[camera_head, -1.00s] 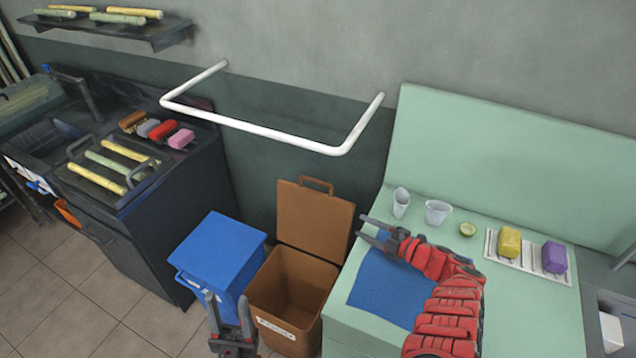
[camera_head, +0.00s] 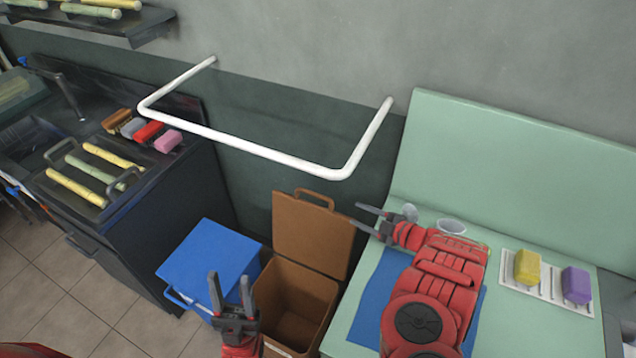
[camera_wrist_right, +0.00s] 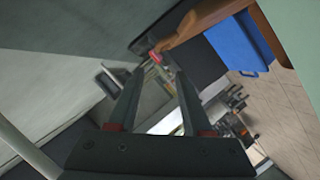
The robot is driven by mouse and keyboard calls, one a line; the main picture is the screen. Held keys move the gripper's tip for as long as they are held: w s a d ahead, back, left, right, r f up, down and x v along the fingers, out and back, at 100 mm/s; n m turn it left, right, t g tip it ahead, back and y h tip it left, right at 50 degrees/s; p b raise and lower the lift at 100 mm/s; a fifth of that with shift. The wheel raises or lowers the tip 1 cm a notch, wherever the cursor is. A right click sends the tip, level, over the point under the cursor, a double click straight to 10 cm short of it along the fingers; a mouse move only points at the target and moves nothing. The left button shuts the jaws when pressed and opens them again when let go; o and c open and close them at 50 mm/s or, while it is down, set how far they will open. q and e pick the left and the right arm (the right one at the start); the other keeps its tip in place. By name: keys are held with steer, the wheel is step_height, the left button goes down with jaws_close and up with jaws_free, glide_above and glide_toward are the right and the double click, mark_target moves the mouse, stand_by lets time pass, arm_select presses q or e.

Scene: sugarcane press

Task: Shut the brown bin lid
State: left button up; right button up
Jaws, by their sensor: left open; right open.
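The brown bin (camera_head: 297,312) stands on the floor between the blue bin and the green counter. Its brown lid (camera_head: 312,236) is raised, standing upright at the back with a handle (camera_head: 313,197) on its top edge. The bin's inside shows empty. My right gripper (camera_head: 366,217) is open, just right of the lid's upper right edge, pointing left; I cannot tell whether it touches the lid. In the right wrist view a brown edge with a handle (camera_wrist_right: 180,33) shows beyond the open fingers. My left gripper (camera_head: 230,290) is open and empty, in front of the bins, pointing up.
The blue bin (camera_head: 209,262) has its lid shut. A white rail (camera_head: 240,143) juts from the wall above the bins. The green counter (camera_head: 350,335) holds a blue mat (camera_head: 384,285), cups (camera_head: 451,226), and yellow (camera_head: 527,267) and purple (camera_head: 576,285) blocks.

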steer(key=b, duration=0.2)
glide_toward(323, 198)
steer(key=x, duration=0.6)
steer(key=shift+f, duration=0.2)
steer(key=b+x, duration=0.4)
steer(key=x, duration=0.1)
steer(key=shift+f, duration=0.1)
steer(key=shift+w+a+b, duration=0.45)
steer(key=shift+a, duration=0.1)
jaws_close()
